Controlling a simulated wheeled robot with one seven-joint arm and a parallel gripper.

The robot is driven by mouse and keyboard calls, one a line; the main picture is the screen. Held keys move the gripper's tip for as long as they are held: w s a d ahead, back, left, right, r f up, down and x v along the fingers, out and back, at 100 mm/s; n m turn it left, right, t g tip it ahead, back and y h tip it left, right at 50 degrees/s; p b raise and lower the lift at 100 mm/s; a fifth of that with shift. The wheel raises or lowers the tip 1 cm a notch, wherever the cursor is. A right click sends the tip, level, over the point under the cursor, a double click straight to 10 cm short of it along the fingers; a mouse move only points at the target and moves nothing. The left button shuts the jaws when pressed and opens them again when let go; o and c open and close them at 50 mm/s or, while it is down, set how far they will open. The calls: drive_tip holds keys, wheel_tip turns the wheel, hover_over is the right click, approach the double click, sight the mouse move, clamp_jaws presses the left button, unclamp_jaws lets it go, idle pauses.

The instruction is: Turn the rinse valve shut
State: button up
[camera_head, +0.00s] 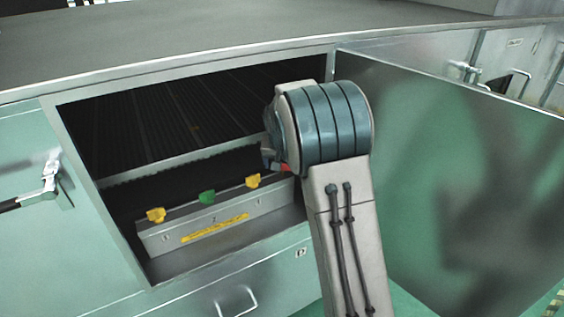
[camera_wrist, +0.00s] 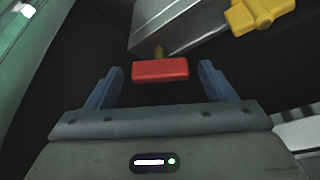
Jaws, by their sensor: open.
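A grey metal manifold box (camera_head: 215,235) stands inside the open cabinet. Along its top are a yellow handle (camera_head: 156,215), a green handle (camera_head: 208,197), another yellow handle (camera_head: 253,181) and a red handle (camera_head: 285,168), partly hidden by my arm. I cannot read which one is the rinse valve. In the wrist view, my gripper (camera_wrist: 161,66) is open, with its blue fingers on either side of the red handle (camera_wrist: 160,72). Gaps show at both sides of the handle. It lies crosswise between the fingers. A yellow handle (camera_wrist: 258,14) is at the upper right.
The cabinet door (camera_head: 460,180) stands open at the right, near my arm. A dark ribbed shelf (camera_head: 190,120) with a metal front edge lies above and behind the handles. A drawer front (camera_head: 240,290) is below the opening. A grey top (camera_head: 240,45) covers the cabinet.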

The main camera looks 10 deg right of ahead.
drive_tip(key=c, duration=1)
drive_tip(key=m+h, duration=0.1)
drive_tip(key=m, duration=0.1)
drive_tip(key=m+g+h+b, duration=0.1)
drive_tip(key=m, duration=0.2)
drive_tip(key=shift+w+a+m, duration=0.1)
drive_tip(key=shift+a+m, duration=0.1)
drive_tip(key=shift+m, duration=0.1)
drive_tip(key=m+g, duration=0.1)
drive_tip(key=m, duration=0.1)
drive_tip(key=m+g+h, duration=0.1)
drive_tip(key=m, duration=0.2)
drive_tip(key=shift+w+p, duration=0.1)
drive_tip(key=shift+p, duration=0.3)
drive_tip(key=shift+m, duration=0.4)
drive_tip(key=o, duration=1)
